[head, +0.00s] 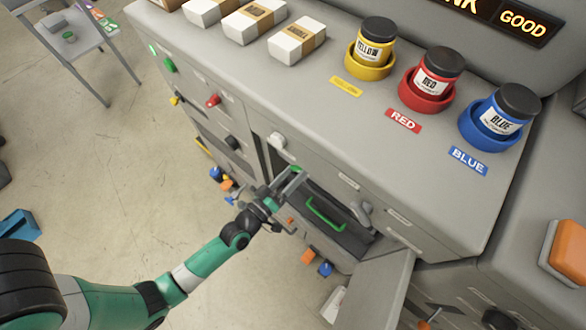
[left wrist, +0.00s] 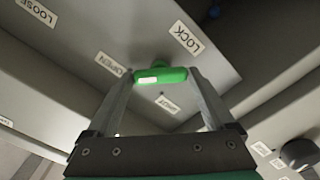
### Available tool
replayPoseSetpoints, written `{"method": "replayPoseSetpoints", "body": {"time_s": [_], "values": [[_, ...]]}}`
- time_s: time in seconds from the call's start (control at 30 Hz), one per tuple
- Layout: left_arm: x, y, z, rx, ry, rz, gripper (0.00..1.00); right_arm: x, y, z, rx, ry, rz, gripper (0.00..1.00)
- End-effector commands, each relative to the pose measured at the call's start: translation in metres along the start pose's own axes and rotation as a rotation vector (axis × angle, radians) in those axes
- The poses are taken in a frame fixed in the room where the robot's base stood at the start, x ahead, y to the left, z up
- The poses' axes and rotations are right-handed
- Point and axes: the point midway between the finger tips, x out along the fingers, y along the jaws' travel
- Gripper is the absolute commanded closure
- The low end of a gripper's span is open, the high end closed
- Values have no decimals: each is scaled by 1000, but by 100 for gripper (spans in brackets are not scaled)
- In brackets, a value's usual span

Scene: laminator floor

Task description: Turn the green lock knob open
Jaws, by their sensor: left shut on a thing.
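The green lock knob (left wrist: 160,75) is a bar-shaped handle on a grey panel in the left wrist view, with a white mark toward its left end. A LOCK label (left wrist: 186,37) is above it, an OPEN label (left wrist: 110,64) to its left and a SHUT label (left wrist: 167,104) below. My left gripper (left wrist: 162,82) has one finger at each end of the knob and is shut on it. In the head view my left gripper (head: 288,182) is at the cabinet front and largely hides the knob. My right gripper is in neither view.
A green handle (head: 326,214) lies in the dark open bay right of my gripper. An open door (head: 377,290) stands out below it. Yellow, red and blue jars stand on the cabinet top (head: 330,100). The floor (head: 120,150) at left is mostly clear.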

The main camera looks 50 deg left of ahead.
Motion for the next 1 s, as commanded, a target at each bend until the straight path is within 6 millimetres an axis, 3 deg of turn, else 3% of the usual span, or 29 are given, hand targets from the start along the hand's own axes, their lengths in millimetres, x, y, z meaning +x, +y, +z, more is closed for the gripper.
{"method": "replayPoseSetpoints", "body": {"time_s": [0.6,0.63,0.7,1.0], "values": [[0,-1,1,50,-4,-2,68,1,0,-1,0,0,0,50],[0,-1,1,50,-4,-2,9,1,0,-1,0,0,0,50],[0,-1,1,49,-3,-2,0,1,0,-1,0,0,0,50],[-6,0,1,46,-2,-2,0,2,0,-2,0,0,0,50]]}}
